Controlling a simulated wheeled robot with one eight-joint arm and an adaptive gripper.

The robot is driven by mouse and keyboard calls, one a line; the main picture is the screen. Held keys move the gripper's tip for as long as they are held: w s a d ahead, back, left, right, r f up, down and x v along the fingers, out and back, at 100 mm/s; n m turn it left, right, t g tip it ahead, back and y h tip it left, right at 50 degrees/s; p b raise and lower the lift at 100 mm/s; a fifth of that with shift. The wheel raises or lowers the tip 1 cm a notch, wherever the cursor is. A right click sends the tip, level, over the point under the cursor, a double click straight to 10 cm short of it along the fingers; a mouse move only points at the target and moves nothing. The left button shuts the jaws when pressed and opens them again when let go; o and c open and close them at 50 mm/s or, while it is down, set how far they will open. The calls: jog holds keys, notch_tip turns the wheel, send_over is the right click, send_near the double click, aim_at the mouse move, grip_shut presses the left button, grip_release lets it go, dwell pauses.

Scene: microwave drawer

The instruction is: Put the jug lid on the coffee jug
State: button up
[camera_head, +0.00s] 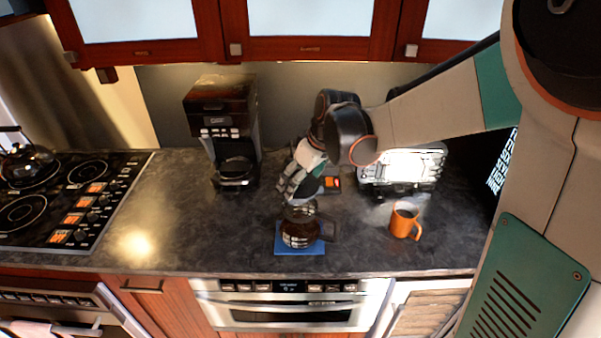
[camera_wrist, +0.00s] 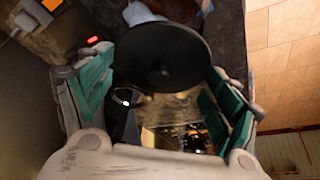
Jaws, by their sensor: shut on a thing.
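The coffee jug (camera_head: 299,236) is dark glass with a black handle on its right. It stands upright on a blue mat (camera_head: 283,248) near the counter's front edge. My gripper (camera_head: 291,190) is above the jug, tilted downward. In the wrist view the jug lid (camera_wrist: 165,50), a round black disc, sits between the green-padded fingers of my gripper, which is shut on it. Part of the jug (camera_wrist: 180,137) shows below the lid there. The lid is not clearly made out in the head view, and I cannot tell whether it touches the jug.
A coffee machine (camera_head: 222,130) stands at the back left and a silver toaster-like appliance (camera_head: 402,167) at the back right. An orange mug (camera_head: 404,222) is right of the jug. A stove (camera_head: 62,200) is at far left. The counter left of the jug is clear.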

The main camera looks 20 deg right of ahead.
jog(key=shift+s, duration=0.1)
dwell(0.3)
jog(key=shift+f+b, duration=2.3)
jog(key=shift+f, duration=0.6)
jog(key=shift+f+b, duration=0.45)
dwell(0.4)
jog(key=o, duration=0.8)
jog(key=shift+r, duration=0.1)
